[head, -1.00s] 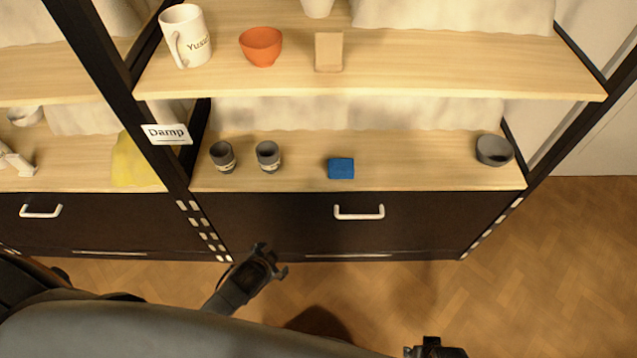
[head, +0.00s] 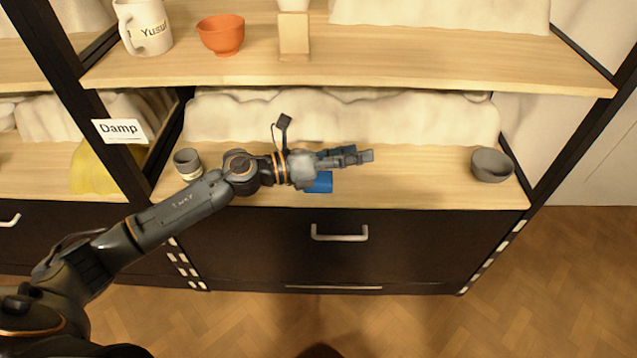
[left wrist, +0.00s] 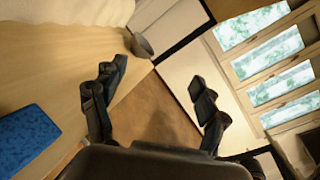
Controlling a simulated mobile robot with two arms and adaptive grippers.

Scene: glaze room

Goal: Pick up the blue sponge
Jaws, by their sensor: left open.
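The blue sponge (head: 319,184) lies on the lower wooden shelf, partly hidden behind my left gripper (head: 350,157) in the head view. My left arm reaches in from the left over this shelf. In the left wrist view, the gripper's fingers (left wrist: 157,85) are spread apart with nothing between them. The sponge shows there at the left edge (left wrist: 27,138), outside the fingers and to their left. I cannot tell whether the gripper touches it. My right gripper is not in view.
A grey cup (head: 187,163) stands left of my arm, which covers where a second one stood. A dark grey bowl (head: 492,164) stands at the shelf's right end. The upper shelf (head: 430,65) overhangs, holding a mug (head: 145,28) and an orange bowl (head: 221,35).

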